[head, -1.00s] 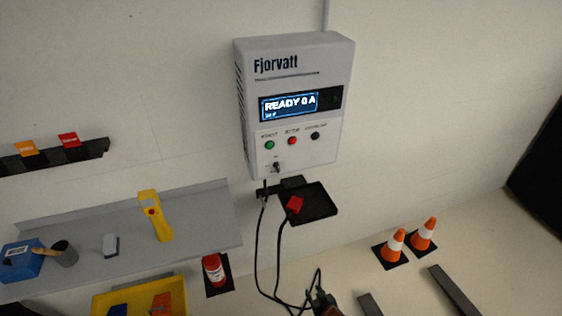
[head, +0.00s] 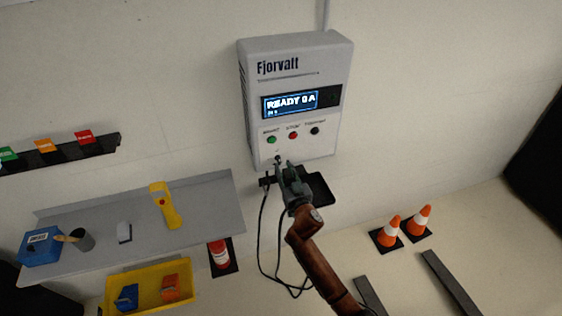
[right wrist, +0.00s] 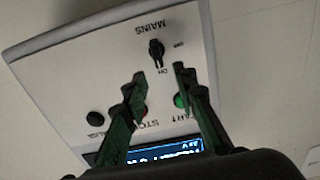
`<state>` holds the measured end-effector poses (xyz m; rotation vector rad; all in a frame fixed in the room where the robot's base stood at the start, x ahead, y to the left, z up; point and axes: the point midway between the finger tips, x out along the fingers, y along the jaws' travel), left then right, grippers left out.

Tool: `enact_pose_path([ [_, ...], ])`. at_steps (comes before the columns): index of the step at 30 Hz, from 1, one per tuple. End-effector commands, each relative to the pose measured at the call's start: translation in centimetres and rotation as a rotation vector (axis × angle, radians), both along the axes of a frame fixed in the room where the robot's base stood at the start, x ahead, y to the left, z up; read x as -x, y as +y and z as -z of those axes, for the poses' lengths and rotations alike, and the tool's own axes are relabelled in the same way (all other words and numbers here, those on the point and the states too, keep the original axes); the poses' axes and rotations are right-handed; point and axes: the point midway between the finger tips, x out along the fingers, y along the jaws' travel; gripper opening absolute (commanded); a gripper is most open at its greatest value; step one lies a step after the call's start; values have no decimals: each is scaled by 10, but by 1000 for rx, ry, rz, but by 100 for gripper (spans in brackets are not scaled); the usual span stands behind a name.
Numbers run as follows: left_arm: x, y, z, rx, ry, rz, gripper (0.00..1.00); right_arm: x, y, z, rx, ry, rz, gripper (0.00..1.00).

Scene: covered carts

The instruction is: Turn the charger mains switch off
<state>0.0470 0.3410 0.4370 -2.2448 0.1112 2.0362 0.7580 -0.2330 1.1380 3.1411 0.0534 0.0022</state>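The grey Fjorvatt charger (head: 293,75) hangs on the wall, with its display lit and reading READY 0 A. Its mains switch (head: 278,159) is a small black knob low on the front. In the right wrist view the charger is upside down, and the mains switch (right wrist: 156,50) lies roughly along the line to the ON mark, with OFF off to one side. My right gripper (head: 284,166) is just below the switch. In the right wrist view its two fingers (right wrist: 160,74) are apart and empty, with the knob just beyond the tips. My left gripper is not in view.
Green (head: 271,140), red (head: 293,135) and black (head: 315,130) buttons sit close above the switch. A black holder (head: 318,188) with cables is below, partly behind my right gripper. A grey shelf (head: 100,225) and yellow bin (head: 190,276) are at left. Orange cones (head: 388,232) stand right.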

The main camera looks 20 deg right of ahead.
Motion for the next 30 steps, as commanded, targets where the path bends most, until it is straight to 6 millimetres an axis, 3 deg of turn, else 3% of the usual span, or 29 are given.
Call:
enact_pose_path([
  [3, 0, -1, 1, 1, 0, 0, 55, -20, 1, 0, 0, 0, 0, 26],
  [9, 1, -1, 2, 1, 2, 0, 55, -39, 2, 1, 0, 1, 0, 26],
  [19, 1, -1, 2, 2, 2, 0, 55, -42, 2, 1, 0, 1, 0, 26],
  [30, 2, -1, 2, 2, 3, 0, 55, -42, 1, 1, 0, 2, 0, 1],
])
